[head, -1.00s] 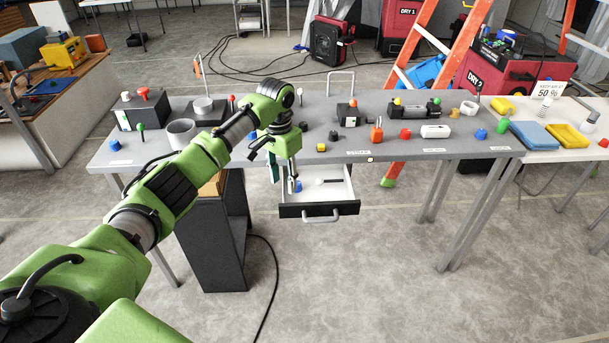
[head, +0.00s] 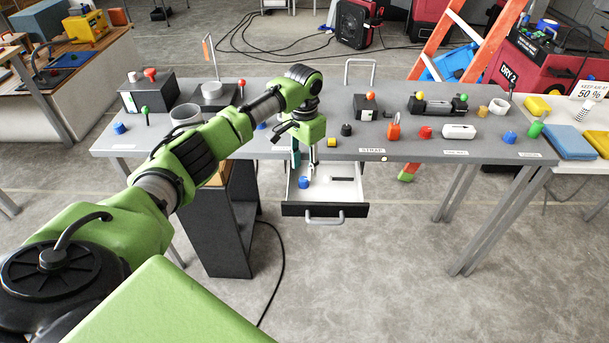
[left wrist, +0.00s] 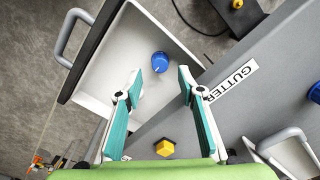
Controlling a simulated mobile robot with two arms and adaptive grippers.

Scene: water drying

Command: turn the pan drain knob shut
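A round blue knob (head: 304,182) with a pale mark on top sits on the white floor of an open tray-like drawer (head: 346,168). It also shows in the left wrist view (left wrist: 160,62), ahead of and between my fingertips. No label that I can read names it as the pan drain knob. My left gripper (head: 301,166) points down over the left part of the drawer. In the left wrist view my left gripper (left wrist: 160,76) is open, its teal-padded fingers wide apart with nothing between them. The fingers appear apart from the knob. My right gripper is not in view.
The drawer's dark front has a grey handle (head: 325,219). A yellow knob (head: 331,143) stands on the grey bench close to my gripper. A "GUTTER" label (left wrist: 233,80) lies on the bench edge. Several knobs and fittings line the bench. Floor before the drawer is clear.

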